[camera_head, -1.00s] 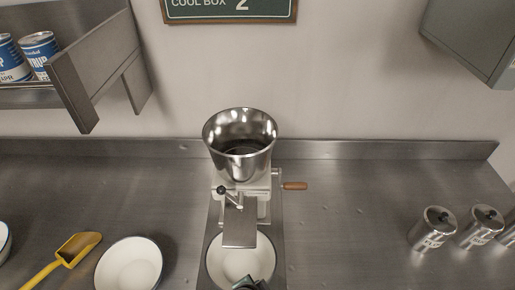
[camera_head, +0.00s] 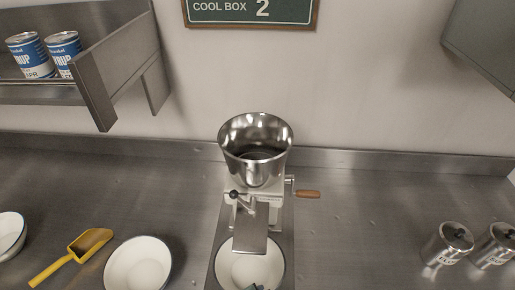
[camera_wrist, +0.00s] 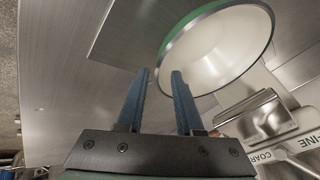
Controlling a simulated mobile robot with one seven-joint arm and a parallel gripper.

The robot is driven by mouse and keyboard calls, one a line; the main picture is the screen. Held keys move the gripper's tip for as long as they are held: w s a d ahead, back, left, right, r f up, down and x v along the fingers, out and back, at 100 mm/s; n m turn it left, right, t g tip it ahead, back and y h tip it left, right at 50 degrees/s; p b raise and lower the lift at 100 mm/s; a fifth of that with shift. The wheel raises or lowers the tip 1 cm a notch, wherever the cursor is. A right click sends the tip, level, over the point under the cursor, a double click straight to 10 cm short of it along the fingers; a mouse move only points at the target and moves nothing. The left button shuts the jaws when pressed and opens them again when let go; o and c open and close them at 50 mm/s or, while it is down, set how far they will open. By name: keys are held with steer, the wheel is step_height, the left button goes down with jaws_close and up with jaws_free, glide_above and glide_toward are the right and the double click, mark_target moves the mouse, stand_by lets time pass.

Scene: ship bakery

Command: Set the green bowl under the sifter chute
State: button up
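The bowl with a green outside (camera_wrist: 222,48) and white inside stands upright by the sifter in the wrist view. In the head view, this bowl (camera_head: 250,272) sits on the sifter's base, under the lower end of the chute (camera_head: 250,232). The sifter (camera_head: 256,155) has a shiny metal hopper on top. My gripper (camera_wrist: 162,76) is open, with its two blue-grey fingers apart and nothing between them. The bowl lies beyond and to the right of the fingertips. Only a small dark tip of my gripper shows at the head view's bottom edge.
A white-lined bowl (camera_head: 138,266) and a yellow scoop (camera_head: 75,254) lie left of the sifter. Another bowl (camera_head: 10,234) is at the left edge. Metal canisters (camera_head: 447,244) stand at right. The sifter's wooden handle (camera_head: 308,194) sticks out right. The counter between is mostly clear.

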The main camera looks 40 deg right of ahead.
steer(key=v, duration=0.8)
steer(key=w+r+n+t+h, duration=0.1)
steer(key=w+r+n+t, duration=0.6)
steer(key=w+r, duration=0.85)
steer(key=w+a+r+n+t, duration=0.2)
steer(key=r+t, duration=0.1)
steer(key=r, duration=0.6)
steer(key=w+a+r+n+t, duration=0.2)
steer(key=r+n+t, duration=0.15)
steer(key=r, duration=0.45)
steer(key=s+a+r+n+t+y, duration=0.2)
steer(key=s+a+r+n+t, duration=0.1)
steer(key=r, duration=0.7)
steer(key=s+a+r+n+t+y, duration=0.2)
steer(key=s+a+r+n+t, duration=0.1)
steer(key=r, duration=0.6)
steer(key=s+a+r+n+t+y, duration=0.1)
steer(key=s+a+r+n+t, duration=0.2)
steer(key=r, duration=0.7)
steer(key=a+t, duration=0.2)
steer(key=a, duration=0.1)
steer(key=shift+r+t+y+b, duration=0.3)
steer(key=shift+r+t+y, duration=0.05)
steer(key=shift+y, duration=0.05)
steer(key=shift+d, duration=0.1)
